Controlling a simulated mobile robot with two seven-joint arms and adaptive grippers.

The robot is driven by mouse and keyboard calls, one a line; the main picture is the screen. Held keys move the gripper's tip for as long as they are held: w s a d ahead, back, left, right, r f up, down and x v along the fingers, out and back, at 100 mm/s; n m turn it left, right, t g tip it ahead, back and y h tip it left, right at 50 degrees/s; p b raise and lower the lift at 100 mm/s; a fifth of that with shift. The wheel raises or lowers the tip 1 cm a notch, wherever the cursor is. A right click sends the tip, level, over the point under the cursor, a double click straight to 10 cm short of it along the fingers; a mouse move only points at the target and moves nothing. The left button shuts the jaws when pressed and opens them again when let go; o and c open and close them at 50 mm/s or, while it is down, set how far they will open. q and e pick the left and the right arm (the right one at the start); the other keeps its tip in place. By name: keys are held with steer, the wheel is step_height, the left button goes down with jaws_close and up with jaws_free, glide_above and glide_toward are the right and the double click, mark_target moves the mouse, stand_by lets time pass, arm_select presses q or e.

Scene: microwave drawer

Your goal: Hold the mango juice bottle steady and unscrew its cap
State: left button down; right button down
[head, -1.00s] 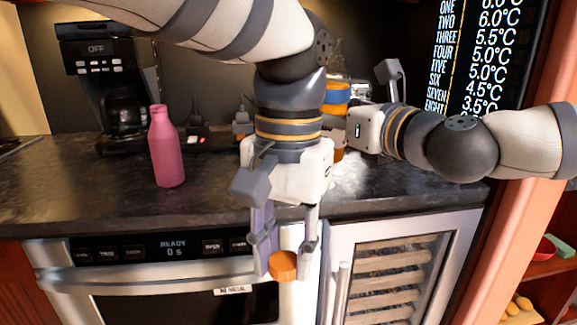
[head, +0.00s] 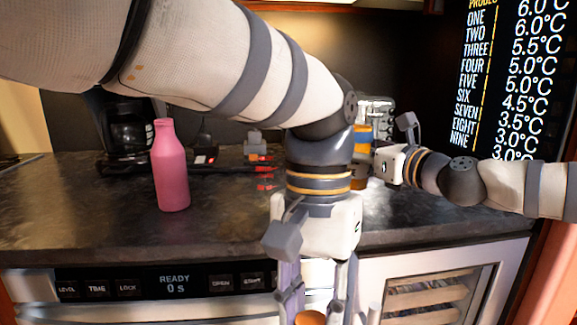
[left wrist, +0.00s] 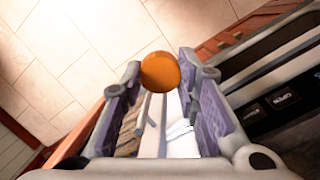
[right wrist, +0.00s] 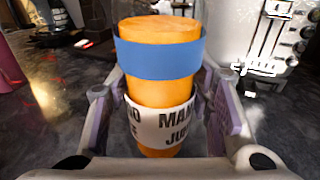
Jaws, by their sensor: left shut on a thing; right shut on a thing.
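The mango juice bottle (right wrist: 162,95) is orange with a blue band and a white label, and stands upright on the counter. Its top is flat and orange, with no separate cap on it in the right wrist view. My right gripper (right wrist: 165,125) is shut around its label. In the head view the bottle (head: 361,150) is partly hidden behind my left arm. The round orange cap (left wrist: 160,72) is between the fingertips of my left gripper (left wrist: 158,78), in front of the counter and away from the bottle. The cap also shows at the head view's bottom edge (head: 310,318).
A pink bottle (head: 171,175) stands on the dark counter (head: 90,220) at left, before a coffee maker (head: 125,130). A microwave drawer panel (head: 170,284) and a glass-fronted cooler (head: 435,290) lie below the counter. A white appliance (right wrist: 245,40) stands behind the juice bottle.

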step_height(320, 180, down, 2)
steer(key=shift+a+f, duration=0.1)
steer(key=shift+f, duration=0.15)
steer(key=c, duration=0.8)
jaws_free()
